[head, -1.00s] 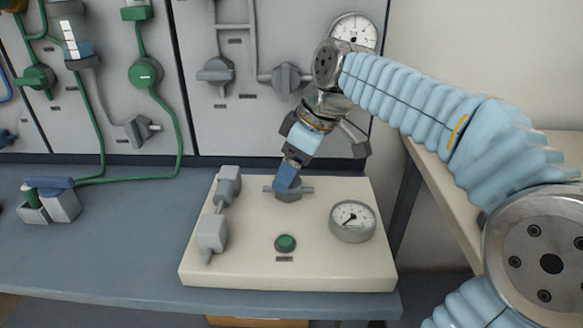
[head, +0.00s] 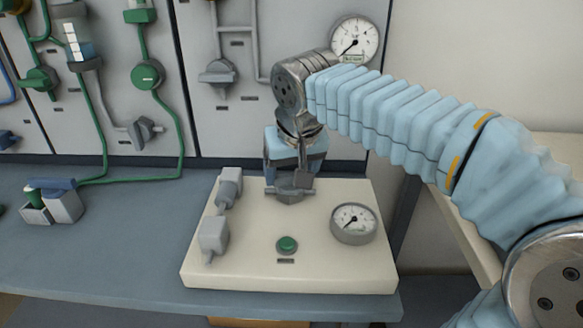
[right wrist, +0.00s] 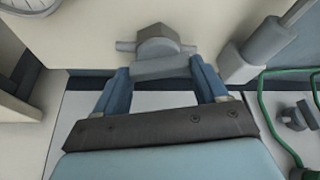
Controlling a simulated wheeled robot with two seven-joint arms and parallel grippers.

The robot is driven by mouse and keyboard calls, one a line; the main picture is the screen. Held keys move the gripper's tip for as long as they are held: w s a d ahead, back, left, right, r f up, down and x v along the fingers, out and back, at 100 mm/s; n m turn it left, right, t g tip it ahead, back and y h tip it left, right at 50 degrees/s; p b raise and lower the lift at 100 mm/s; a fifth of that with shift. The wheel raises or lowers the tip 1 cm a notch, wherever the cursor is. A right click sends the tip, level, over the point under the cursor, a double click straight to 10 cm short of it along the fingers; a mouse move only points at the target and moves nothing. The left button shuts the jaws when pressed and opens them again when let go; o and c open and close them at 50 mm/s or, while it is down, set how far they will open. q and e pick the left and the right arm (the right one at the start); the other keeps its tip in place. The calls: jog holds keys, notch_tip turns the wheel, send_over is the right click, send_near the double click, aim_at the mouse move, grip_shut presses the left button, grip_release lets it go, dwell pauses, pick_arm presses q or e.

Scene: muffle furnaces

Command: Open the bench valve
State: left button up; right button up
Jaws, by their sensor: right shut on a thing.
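The bench valve (head: 289,192) is a grey valve with short pipe stubs on top of the cream bench box (head: 330,270). In the right wrist view its body (right wrist: 158,42) shows beyond my fingers, with its grey handle bar (right wrist: 160,68) between them. My right gripper (head: 287,174) points down over the valve and is shut on this handle, one blue finger at each end. It also shows in the right wrist view (right wrist: 162,82). The handle is partly hidden by the gripper in the head view. My left gripper is not in view.
The box also carries a round gauge (head: 354,222), a green button (head: 287,244) and grey pipe fittings (head: 214,236) on its left. A wall panel (head: 240,130) with valves and a gauge (head: 354,42) stands close behind. The blue bench (head: 120,235) is mostly clear at left.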

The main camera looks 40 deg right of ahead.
jog(key=shift+m+g+h, duration=0.4)
jog(key=shift+m+h, duration=0.1)
jog(key=shift+m, duration=1.2)
jog(key=o, duration=1.1)
jog(key=shift+c, duration=0.2)
jog(key=shift+a+r, duration=0.1)
jog(key=p+v, duration=0.2)
jog(key=v, duration=1.1)
jog(key=shift+a+r+p, duration=0.15)
jog(key=shift+r+p, duration=0.1)
jog(key=shift+p, duration=0.05)
